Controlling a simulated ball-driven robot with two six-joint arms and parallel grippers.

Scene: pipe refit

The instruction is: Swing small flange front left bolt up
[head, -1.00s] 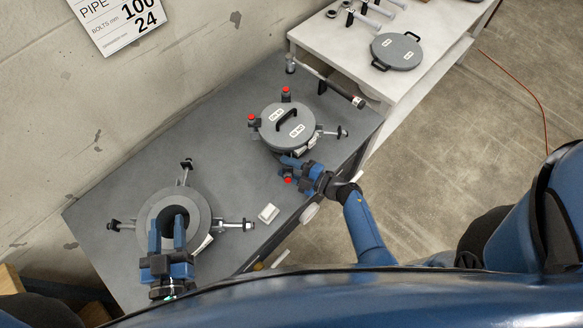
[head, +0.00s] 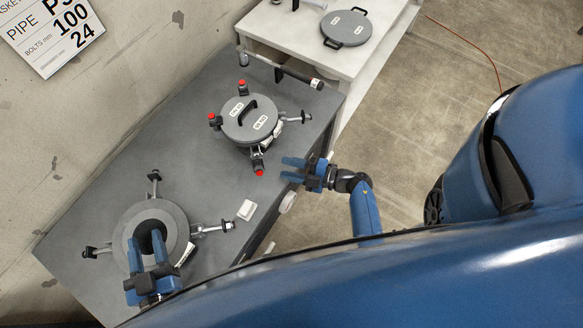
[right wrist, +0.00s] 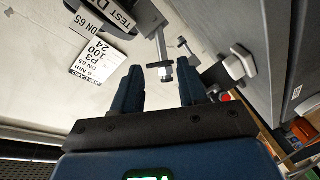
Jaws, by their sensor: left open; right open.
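The small flange's round grey lid (head: 236,130), with a black handle, sits at the middle of the bench. Red-tipped bolts stand around it: a back one (head: 243,87), a left one (head: 215,120) and a front one (head: 258,168). A bolt at the right (head: 303,117) lies swung outward, without a red tip. My right gripper (head: 289,169) is open and empty, apart from the front bolt, on its right. In the right wrist view a silver-ended bolt (right wrist: 165,70) shows beyond the open fingers (right wrist: 158,85). My left gripper (head: 146,246) is open above the large flange.
The large flange (head: 180,225) lies at the front left with several bolts splayed outward. A small white block (head: 247,210) lies near the bench edge. A long-handled tool (head: 285,69) lies behind the lid. A white table (head: 290,30) holds another grey lid (head: 346,28).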

